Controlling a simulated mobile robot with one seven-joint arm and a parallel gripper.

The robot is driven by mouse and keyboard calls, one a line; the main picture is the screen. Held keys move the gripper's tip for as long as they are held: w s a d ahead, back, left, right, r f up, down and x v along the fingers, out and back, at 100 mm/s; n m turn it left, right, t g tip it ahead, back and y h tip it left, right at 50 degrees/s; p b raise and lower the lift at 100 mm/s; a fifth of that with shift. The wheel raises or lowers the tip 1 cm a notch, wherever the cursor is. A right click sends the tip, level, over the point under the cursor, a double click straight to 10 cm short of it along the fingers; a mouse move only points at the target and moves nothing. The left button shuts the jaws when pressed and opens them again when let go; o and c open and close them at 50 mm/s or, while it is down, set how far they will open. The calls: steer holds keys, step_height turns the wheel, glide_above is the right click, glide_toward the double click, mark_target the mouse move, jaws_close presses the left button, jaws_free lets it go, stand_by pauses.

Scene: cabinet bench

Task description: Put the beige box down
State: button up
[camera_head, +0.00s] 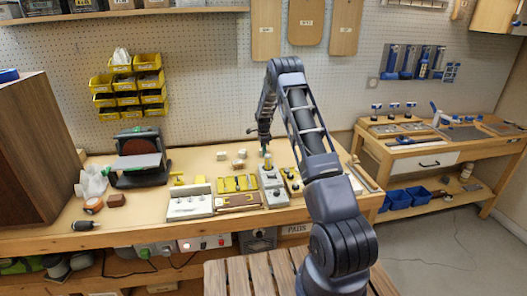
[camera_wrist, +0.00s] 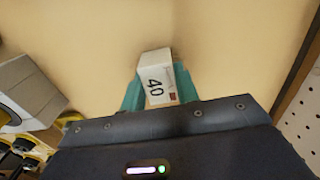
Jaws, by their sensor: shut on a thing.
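The beige box (camera_wrist: 157,82), marked "40", sits between the two teal fingers of my gripper (camera_wrist: 160,86) in the wrist view. The fingers press on its left and right sides, so my gripper is shut on it. Plain light wood bench surface shows behind the box; I cannot tell whether the box touches it. In the head view my gripper (camera_head: 264,146) hangs over the back of the wooden bench (camera_head: 150,222), left of my forearm. The held box is too small to make out there.
Pegboard (camera_head: 210,90) rises behind the bench. A sander (camera_head: 138,160) stands left.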

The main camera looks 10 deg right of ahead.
steer(key=o, duration=1)
step_height(320, 180, up, 12)
steer(key=f, duration=0.1)
steer(key=s+d+r+n+t, duration=0.1)
steer(key=s+r+n, duration=0.1)
steer(key=s+r, duration=0.55)
steer(key=s+d+r+n, duration=0.15)
steer(key=s+r, duration=0.35)
steer(key=r, duration=0.6)
steer(key=s+r+n+t, duration=0.1)
steer(key=s+r+n, duration=0.1)
steer(key=s+r, duration=0.4)
steer(key=s+r+n, duration=0.3)
steer(key=s+r, duration=0.1)
steer(key=s, duration=0.4)
steer(key=s+n+t, duration=0.2)
steer(key=s+n, duration=0.7)
steer(key=s, duration=2.5)
steer(key=shift+d+f+t, duration=0.25)
steer(key=shift+f+t, duration=0.05)
steer(key=shift+f, duration=0.1)
